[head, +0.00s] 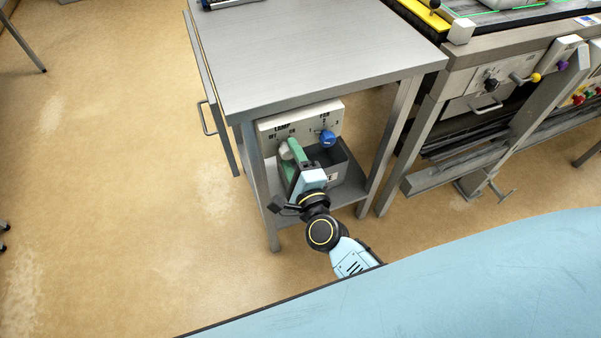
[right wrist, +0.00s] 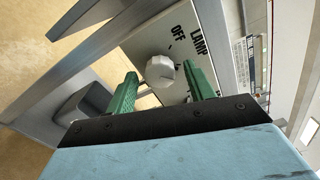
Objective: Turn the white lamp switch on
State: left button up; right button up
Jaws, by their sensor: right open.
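The white lamp switch (right wrist: 161,71) is a faceted knob on a pale panel (right wrist: 150,42) marked LAMP and OFF. In the right wrist view it sits between the two green fingers of my right gripper (right wrist: 160,90), with gaps seen at both sides. My right gripper is open. In the head view the right gripper (head: 293,150) reaches up to the panel (head: 315,117) under the steel table, and the white knob (head: 284,151) is partly hidden behind its fingers. My left gripper is not in view.
A blue knob (head: 327,138) is on the same panel, to the right. A grey bin (head: 350,170) stands on the lower shelf below the panel. Steel table legs (head: 390,137) flank the space. A machine with coloured knobs (head: 535,78) stands at the right.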

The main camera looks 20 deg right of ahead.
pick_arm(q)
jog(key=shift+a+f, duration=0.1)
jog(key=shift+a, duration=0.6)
pick_arm(e)
jog(key=s, duration=1.2)
jog(key=shift+s+d, duration=0.2)
jog(key=shift+s, duration=0.2)
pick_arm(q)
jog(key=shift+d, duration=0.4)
